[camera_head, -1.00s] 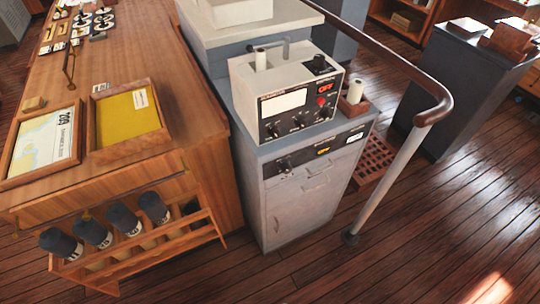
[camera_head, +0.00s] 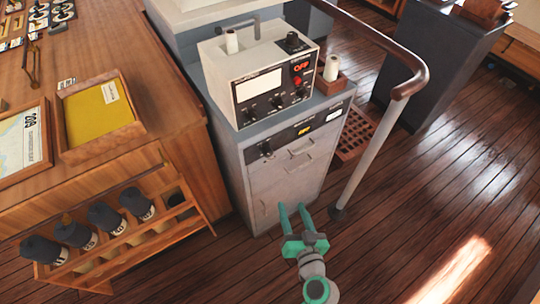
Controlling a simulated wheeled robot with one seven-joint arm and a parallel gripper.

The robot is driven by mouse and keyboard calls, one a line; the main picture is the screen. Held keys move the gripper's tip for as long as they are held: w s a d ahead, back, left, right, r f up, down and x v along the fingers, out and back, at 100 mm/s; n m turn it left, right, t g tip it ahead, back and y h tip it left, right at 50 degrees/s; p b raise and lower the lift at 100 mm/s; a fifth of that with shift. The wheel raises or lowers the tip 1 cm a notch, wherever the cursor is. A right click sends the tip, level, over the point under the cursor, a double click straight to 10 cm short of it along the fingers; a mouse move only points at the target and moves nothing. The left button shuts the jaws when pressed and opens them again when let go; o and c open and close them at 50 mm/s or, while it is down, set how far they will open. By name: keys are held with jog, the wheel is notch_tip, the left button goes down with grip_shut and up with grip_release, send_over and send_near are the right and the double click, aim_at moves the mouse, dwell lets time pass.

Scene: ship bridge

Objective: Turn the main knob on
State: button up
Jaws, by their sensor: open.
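A pale control box (camera_head: 262,75) with a white display, black knobs and a red button stands on a grey cabinet (camera_head: 283,190). Another black knob (camera_head: 265,150) is on the cabinet's dark upper panel, left of a yellow label (camera_head: 304,130) that seems to read "OFF". I cannot tell which is the main knob. My green gripper (camera_head: 296,210) is open and empty, low in front of the cabinet, apart from every knob.
A wooden chart table (camera_head: 130,85) with a rack of dark-capped rolls (camera_head: 105,215) stands at the left. A handrail on a pale post (camera_head: 368,155) rises right of the cabinet. A small holder with a white roll (camera_head: 332,68) is beside the box. Floor at the lower right is clear.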

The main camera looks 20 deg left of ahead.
aim_at(270, 154)
jog(key=w+a+r+n+g+y, duration=0.1)
jog(key=w+a+r+n+y, duration=0.15)
jog(key=r, duration=0.25)
jog(key=w+a+r+n+y, duration=0.1)
jog(key=w+r+n+y, duration=0.1)
jog(key=w+r+y, duration=0.15)
jog(key=x, duration=0.8)
jog(key=shift+s+a+r, duration=0.35)
jog(key=shift+s+a, duration=0.05)
jog(key=shift+w+a, duration=0.5)
jog(key=shift+w, duration=0.05)
jog(key=c, duration=1.1)
jog(key=shift+o, duration=0.2)
jog(key=shift+w, duration=0.1)
